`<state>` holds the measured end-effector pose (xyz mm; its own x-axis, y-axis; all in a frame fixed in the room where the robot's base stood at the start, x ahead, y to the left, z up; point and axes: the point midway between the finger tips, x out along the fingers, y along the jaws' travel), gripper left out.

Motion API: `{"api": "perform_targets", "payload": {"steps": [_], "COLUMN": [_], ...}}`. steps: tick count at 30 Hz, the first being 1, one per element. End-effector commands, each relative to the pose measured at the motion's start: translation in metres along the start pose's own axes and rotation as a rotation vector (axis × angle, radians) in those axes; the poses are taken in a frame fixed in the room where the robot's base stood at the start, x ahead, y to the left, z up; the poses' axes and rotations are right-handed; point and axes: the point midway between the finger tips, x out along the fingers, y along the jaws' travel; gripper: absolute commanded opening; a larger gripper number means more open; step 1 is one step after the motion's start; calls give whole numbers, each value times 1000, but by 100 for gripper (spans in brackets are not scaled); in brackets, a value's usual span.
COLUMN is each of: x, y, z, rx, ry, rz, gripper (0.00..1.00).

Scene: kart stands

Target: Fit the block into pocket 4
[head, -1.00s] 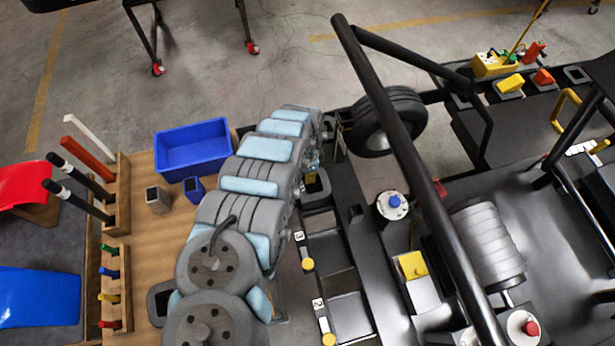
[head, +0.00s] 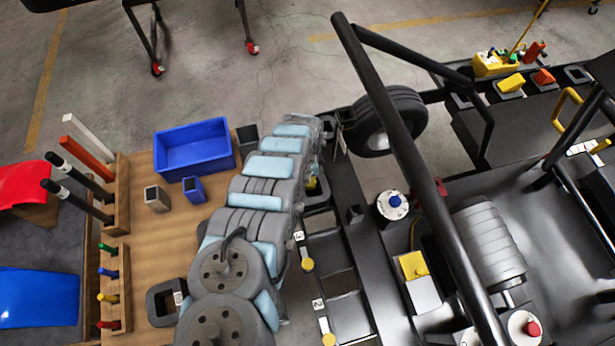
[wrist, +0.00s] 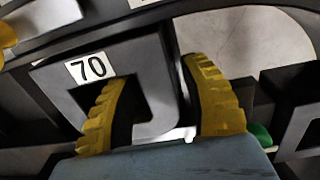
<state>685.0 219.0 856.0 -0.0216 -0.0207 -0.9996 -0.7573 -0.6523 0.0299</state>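A dark grey hollow block (wrist: 150,115) with a white "70" label shows in the wrist view. My gripper (wrist: 155,72) has two yellow ribbed fingertips there. The left fingertip lies over the block's opening and the right one is at the outer side of its right wall. I cannot tell whether they press on this wall. In the head view my arm largely hides the gripper and this block. The black pocket rail (head: 333,262) runs along the kart side, with labels 3 and 2 visible. The number of the pocket near my gripper is not readable.
Another dark hollow block (head: 163,317) with a white label lies on the wooden bench (head: 140,240). A blue bin (head: 193,148), a small blue cup (head: 194,190) and upright pegs stand there. Black roll-bar tubing (head: 405,150) and a tyre (head: 388,122) are right of my arm.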

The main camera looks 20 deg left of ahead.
Motion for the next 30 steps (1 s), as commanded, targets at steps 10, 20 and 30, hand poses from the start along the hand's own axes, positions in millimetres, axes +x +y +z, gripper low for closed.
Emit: {"api": "perform_targets", "payload": {"steps": [10, 20, 30], "x": [-5, -29, -58], "y": [0, 0, -1], "z": [0, 0, 0], "rx": [0, 2, 1], "ry": [0, -1, 0], "rz": [0, 1, -2], "gripper": [45, 45, 45]}}
